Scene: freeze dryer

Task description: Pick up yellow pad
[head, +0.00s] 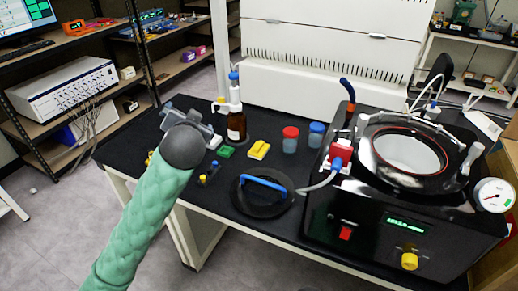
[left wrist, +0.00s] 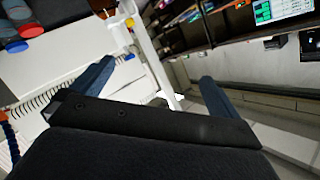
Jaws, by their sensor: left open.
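The yellow pad (head: 258,150) lies flat on the black bench top (head: 282,221) in the head view, right of a small green pad (head: 226,151). My left gripper (head: 190,120) is above the bench, to the left of the yellow pad and apart from it. In the left wrist view my left gripper (left wrist: 157,78) has its two dark fingers spread wide with nothing between them. I cannot make out the yellow pad in that view. My right gripper does not show.
A brown bottle (head: 236,127) stands behind the pads. A red-capped jar (head: 290,139) and a blue-capped jar (head: 316,135) stand to the right. A black lid (head: 257,207) with a blue handle lies in front. The black freeze dryer (head: 400,225) fills the bench's right side.

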